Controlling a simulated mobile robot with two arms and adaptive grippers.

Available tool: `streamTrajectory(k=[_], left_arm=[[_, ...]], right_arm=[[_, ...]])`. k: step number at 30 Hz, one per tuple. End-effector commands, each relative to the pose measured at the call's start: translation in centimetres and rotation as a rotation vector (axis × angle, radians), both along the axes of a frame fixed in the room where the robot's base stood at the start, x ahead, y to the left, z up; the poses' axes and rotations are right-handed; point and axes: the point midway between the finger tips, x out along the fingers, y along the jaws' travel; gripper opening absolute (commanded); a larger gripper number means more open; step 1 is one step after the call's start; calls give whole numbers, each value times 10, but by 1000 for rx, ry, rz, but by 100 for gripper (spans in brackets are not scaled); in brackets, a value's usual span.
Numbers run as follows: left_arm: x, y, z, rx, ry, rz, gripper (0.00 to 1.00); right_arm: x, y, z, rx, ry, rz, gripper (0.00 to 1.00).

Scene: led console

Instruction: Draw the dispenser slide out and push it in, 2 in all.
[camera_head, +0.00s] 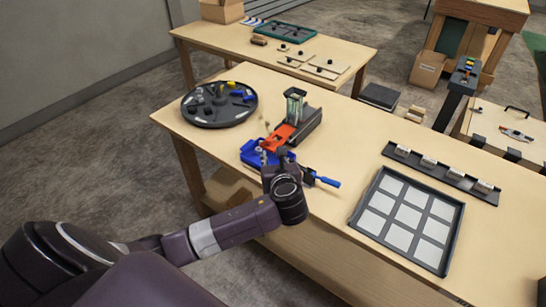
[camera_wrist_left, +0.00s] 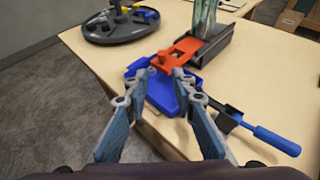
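The dispenser has a dark base (camera_head: 309,123) and a clear upright tube (camera_head: 296,104). A blue tray (camera_head: 250,154) lies at the slide's near end. My left gripper (camera_wrist_left: 157,77) is open over the tray, its fingertips spread to either side of the knob's near side; whether they touch it I cannot tell. It hides part of the tray. My right gripper is not in view.
A blue-handled tool (camera_wrist_left: 272,138) lies right of the tray. A round dark turntable (camera_head: 219,106) with small parts stands to the left. A dark tray with white squares (camera_head: 406,220) and a rack (camera_head: 441,172) lie to the right. The table between is clear.

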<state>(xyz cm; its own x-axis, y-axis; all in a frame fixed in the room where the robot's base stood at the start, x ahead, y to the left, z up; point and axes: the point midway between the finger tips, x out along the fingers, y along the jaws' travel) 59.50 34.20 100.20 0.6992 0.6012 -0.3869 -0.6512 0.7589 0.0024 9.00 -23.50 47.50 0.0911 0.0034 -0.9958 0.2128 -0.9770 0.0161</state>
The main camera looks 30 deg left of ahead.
Motion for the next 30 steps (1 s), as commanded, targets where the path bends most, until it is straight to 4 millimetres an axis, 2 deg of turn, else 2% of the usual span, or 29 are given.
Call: streamTrajectory(k=[3, 5, 8, 9, 12, 16, 18, 22, 27, 30], left_arm=[[0, 0, 0, 0, 0, 0, 22], [0, -1, -3, -3, -1, -5, 15], [0, -9, -17, -22, -15, -41, 4], [0, -14, -25, -31, -28, -66, 0], [-3, -24, -46, -51, -80, -144, 0], [-15, -20, -58, -22, -174, -231, 0], [-26, -12, -60, 18, -218, -260, 0], [-46, 5, -56, 107, -275, -293, 0], [-60, 17, -48, 179, -302, -311, 0], [-56, 20, -44, 188, -307, -314, 0]], right_arm=[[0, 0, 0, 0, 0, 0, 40], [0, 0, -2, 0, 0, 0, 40], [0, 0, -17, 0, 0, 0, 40], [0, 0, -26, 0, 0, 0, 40], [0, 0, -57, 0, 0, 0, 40], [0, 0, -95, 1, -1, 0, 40], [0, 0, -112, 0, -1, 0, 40], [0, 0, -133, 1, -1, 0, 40], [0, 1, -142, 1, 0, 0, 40], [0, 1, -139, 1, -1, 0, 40]])
